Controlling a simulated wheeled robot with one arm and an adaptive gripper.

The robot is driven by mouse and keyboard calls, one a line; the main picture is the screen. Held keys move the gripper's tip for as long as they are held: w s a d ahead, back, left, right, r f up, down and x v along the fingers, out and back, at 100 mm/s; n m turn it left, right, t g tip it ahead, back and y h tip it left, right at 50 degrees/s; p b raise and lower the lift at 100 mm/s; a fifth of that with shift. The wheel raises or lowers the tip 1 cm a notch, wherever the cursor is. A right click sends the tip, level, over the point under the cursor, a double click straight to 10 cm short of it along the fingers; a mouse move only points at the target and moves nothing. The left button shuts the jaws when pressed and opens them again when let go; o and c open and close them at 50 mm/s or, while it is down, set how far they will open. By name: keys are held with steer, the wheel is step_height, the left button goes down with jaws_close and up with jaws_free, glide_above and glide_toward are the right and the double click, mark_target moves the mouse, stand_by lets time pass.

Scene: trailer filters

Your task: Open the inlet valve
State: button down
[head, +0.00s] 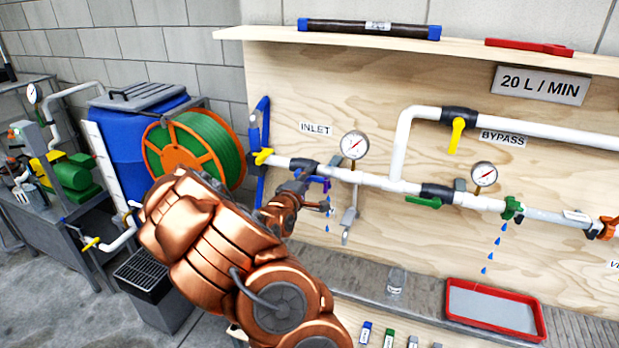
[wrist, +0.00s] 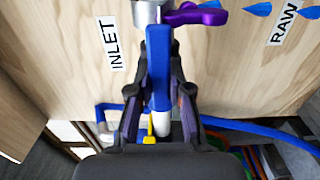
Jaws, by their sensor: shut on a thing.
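The inlet valve's blue lever handle (wrist: 158,65) stands between my fingers in the wrist view, near the INLET label (wrist: 111,45). My gripper (wrist: 160,85) is shut on this handle, one dark finger on each side. In the wrist view the handle looks roughly in line with the white pipe (wrist: 161,124) behind it. In the head view my gripper (head: 306,187) is at the pipe just below the INLET label (head: 316,128). It hides most of the handle there. The dark valve body (head: 303,164) shows above it.
A purple tap handle (wrist: 197,14) is close to my fingers. A pressure gauge (head: 354,145) stands on the pipe to the right. A yellow handle (head: 263,156) and a hose reel (head: 190,150) are to the left. A red tray (head: 533,318) lies on the bench.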

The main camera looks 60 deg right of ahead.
steer(key=c, duration=1.1)
jaws_free()
steer(key=shift+o, duration=0.2)
steer(key=shift+r, duration=0.1)
